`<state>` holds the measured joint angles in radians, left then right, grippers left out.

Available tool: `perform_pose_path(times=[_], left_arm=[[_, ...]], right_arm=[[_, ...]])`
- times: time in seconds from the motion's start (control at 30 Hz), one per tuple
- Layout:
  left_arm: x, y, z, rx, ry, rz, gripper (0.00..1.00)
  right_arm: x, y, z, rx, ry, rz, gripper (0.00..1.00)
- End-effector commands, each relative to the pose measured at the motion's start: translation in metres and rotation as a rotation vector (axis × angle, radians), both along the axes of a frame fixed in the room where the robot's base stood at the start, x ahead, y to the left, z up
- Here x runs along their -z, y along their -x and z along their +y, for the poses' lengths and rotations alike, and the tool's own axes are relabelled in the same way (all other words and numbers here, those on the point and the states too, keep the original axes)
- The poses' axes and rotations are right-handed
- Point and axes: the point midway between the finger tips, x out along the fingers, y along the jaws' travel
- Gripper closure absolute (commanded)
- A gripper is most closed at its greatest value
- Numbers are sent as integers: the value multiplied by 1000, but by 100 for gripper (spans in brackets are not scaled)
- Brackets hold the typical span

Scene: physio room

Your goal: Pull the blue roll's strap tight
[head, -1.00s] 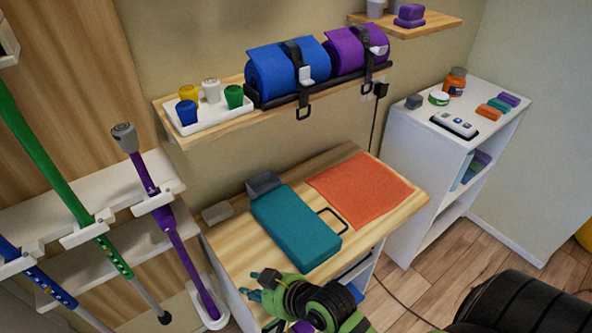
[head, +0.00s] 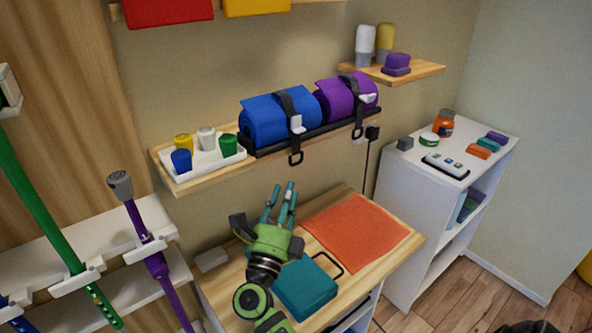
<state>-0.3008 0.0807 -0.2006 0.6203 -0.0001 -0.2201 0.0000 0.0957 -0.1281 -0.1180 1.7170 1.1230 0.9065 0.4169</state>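The blue roll (head: 268,123) lies on the wall shelf in a black rack, beside the purple roll (head: 333,99). A dark strap (head: 285,103) goes over the blue roll, through a pale buckle (head: 297,124), and ends in a black loop (head: 296,158) hanging below the shelf edge. My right gripper (head: 282,190) is below and slightly left of that loop, over the wooden cabinet top, its teal fingers pointing up and apart. It is open and empty, not touching the strap. My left gripper is not in view.
A white tray of coloured caps (head: 205,167) sits left of the rolls. A purple crutch (head: 150,250) stands left. A white shelf unit (head: 408,180) stands right.

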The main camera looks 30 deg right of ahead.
Motion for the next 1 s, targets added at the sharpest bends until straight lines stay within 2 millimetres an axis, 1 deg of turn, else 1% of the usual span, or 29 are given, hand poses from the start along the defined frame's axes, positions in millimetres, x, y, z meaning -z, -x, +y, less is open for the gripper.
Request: perform_pose_path(times=[0.17,0.3,0.5,0.63,0.87,0.9,0.97,1.0], left_arm=[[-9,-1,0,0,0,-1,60],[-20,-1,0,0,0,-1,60],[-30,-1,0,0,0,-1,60],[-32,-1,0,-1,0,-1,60],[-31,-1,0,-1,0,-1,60],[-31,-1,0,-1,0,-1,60],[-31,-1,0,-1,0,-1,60],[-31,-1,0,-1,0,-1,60]], right_arm=[[-8,-7,-14,21,-20,-11,69],[-18,-20,-29,20,-18,-11,69],[-26,-35,-47,19,-17,-8,69],[-27,-39,-52,19,-19,-9,69],[-27,-40,-53,18,-18,-8,69],[-27,-40,-53,18,-18,-8,73],[-27,-40,-53,18,-18,-8,97],[-27,-40,-53,18,-18,-8,100]])
